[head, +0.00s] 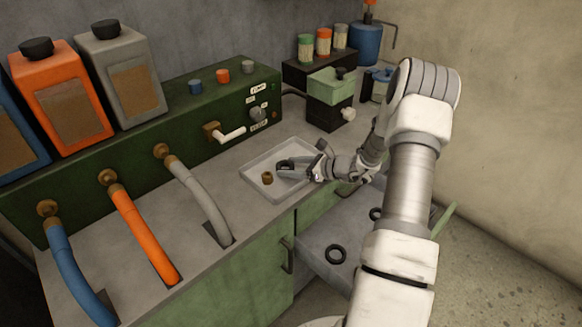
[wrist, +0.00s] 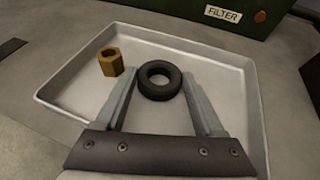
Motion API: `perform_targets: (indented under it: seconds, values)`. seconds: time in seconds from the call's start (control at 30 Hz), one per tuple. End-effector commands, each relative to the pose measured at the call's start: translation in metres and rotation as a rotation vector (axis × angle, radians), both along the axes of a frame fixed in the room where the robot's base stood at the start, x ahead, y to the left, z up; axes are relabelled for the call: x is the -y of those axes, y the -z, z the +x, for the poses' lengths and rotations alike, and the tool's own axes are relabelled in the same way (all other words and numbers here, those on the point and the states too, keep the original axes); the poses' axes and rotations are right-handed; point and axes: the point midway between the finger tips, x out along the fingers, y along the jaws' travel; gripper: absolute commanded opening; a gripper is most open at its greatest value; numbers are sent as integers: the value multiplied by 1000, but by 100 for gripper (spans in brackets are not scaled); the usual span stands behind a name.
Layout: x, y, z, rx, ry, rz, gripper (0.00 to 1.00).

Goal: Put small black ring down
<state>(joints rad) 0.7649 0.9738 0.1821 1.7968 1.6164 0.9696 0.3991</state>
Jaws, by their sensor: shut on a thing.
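A small black ring (wrist: 160,80) sits between the fingertips of my gripper (wrist: 160,84), and both fingers press on its sides. In the head view the ring (head: 285,165) shows at the tips of my gripper (head: 287,171), over the white tray (head: 262,191). The tray (wrist: 75,92) lies below and around the ring in the wrist view. I cannot tell whether the ring touches the tray floor.
A brass hex nut (wrist: 111,63) stands in the tray, left of the ring; it also shows in the head view (head: 267,178). A green panel (head: 190,110) stands behind the tray.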

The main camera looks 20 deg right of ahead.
Motion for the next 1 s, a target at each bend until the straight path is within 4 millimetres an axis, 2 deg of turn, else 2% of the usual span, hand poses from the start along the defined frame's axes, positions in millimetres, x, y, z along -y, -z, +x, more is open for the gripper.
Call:
perform_targets:
  seconds: [0.17, 0.2, 0.37, 0.7, 0.87, 1.0]
  values:
    - [0, 4, 0, 0, 0, 0, 18]
    - [0, 4, 0, 0, 0, 0, 72]
    - [0, 3, 0, 0, -1, 0, 100]
    - [0, -3, 0, 0, -1, 0, 100]
    - [17, -12, -20, 0, 4, -1, 100]
    - [34, -24, -44, -1, 3, -1, 100]
